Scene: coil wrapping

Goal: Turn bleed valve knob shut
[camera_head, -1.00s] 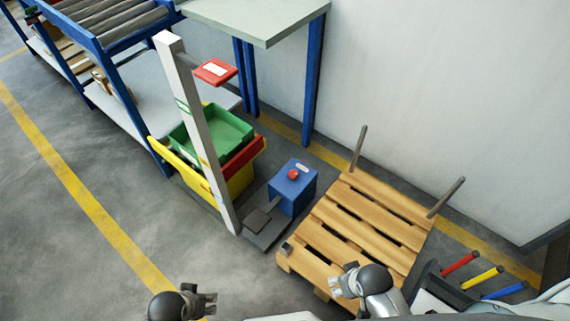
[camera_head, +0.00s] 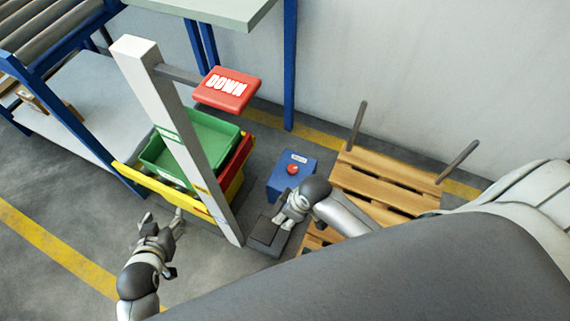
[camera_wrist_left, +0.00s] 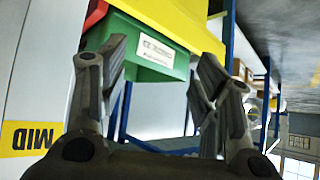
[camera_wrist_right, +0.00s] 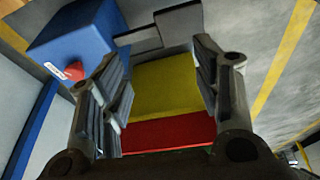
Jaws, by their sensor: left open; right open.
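A red knob (camera_head: 293,169) sits on a blue box (camera_head: 306,163) on the floor, between the white post (camera_head: 170,130) and the wooden pallet (camera_head: 385,184). My right gripper (camera_head: 281,216) is open and empty, lower in the picture than the box and apart from the knob. In the right wrist view the knob (camera_wrist_right: 75,72) and the blue box (camera_wrist_right: 85,30) are at the upper left, beside the left finger rather than between the fingers. My left gripper (camera_head: 164,224) is open and empty, left of the post. The left wrist view does not show the knob.
A red "DOWN" sign (camera_head: 228,88) sticks out from the post. Stacked green (camera_head: 215,135), yellow and red bins stand behind the post. A conveyor and shelf are at the left. Bars rise from the pallet. Open floor (camera_head: 60,190) lies left.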

